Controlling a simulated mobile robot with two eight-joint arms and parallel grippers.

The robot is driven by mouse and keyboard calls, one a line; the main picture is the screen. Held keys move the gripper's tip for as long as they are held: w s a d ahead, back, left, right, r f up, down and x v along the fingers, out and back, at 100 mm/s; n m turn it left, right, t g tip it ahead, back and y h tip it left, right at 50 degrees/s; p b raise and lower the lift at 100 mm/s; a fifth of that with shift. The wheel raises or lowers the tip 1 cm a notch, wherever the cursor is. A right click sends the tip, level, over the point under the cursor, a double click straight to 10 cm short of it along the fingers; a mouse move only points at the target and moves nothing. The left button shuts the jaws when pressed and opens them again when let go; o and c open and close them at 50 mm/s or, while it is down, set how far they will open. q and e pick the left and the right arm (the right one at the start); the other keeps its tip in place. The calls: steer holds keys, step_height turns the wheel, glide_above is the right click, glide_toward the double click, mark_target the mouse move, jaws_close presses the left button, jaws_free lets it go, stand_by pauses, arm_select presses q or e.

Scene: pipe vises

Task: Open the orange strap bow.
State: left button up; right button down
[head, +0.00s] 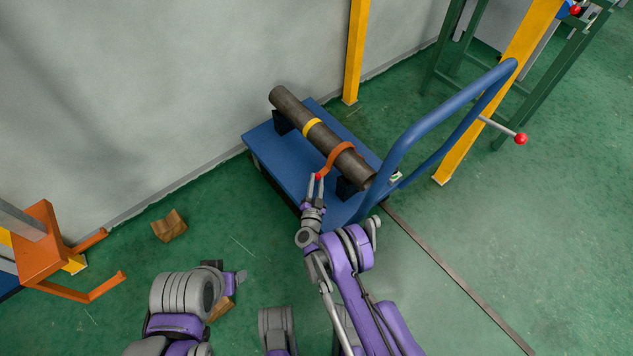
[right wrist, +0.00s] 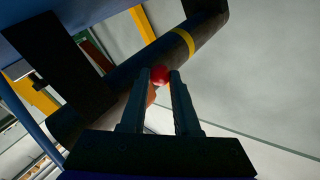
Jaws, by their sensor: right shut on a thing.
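The orange strap bow (head: 333,160) arches over the near end of a dark pipe (head: 292,104) and runs down on the pipe's left side to a red knob (head: 319,177). I cannot tell whether its end is still latched. My right gripper (head: 316,180) is shut on the red knob. In the right wrist view the knob (right wrist: 160,75) sits between the two fingertips (right wrist: 161,83), and the bow is mostly hidden behind it. My left arm is folded at the lower left, and its fingers cannot be made out.
The pipe, with a yellow band (head: 313,124), lies on black supports on a blue cart (head: 270,150). The cart's blue handle (head: 438,117) rises at the right. A yellow post (head: 356,55) and the wall stand behind. A wooden block (head: 169,226) and orange fork frame (head: 40,252) are left.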

steer(key=shift+r, duration=0.15)
stand_by(0.3)
steer(key=shift+w+d+r+p, duration=0.15)
steer(key=shift+r+p, duration=0.15)
steer(key=shift+r, duration=0.05)
steer(key=w+d+r+m+g+p, duration=0.1)
steer(key=w+d+r+g+p, duration=0.1)
steer(key=r, duration=0.5)
steer(key=shift+w+d+r+m+y, duration=0.3)
steer(key=shift+w+d+r+m, duration=0.1)
steer(key=shift+d, duration=0.45)
